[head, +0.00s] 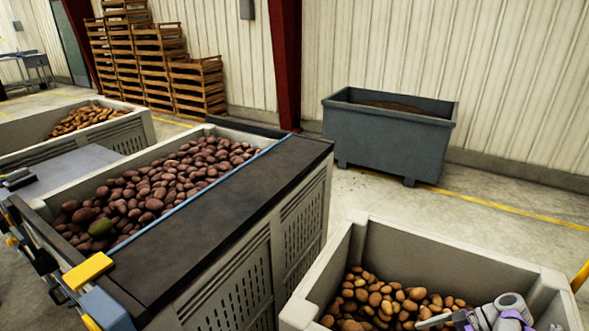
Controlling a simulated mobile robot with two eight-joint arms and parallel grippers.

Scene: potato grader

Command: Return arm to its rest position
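Part of my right arm shows at the bottom right, in grey and purple. A thin pale end of my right gripper (436,321) points left over the potatoes in the near crate. The frame's lower edge cuts it off, so I cannot tell whether its fingers are open or shut, or whether it touches the potatoes. My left arm and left gripper are out of view.
A grey crate (342,262) of light-brown potatoes (375,297) stands at the bottom right. A dark belt (215,215) runs beside a bed of reddish potatoes (150,185), which includes a greenish one (101,228). A dark grey bin (385,140) and stacked wooden crates (155,60) stand near the wall.

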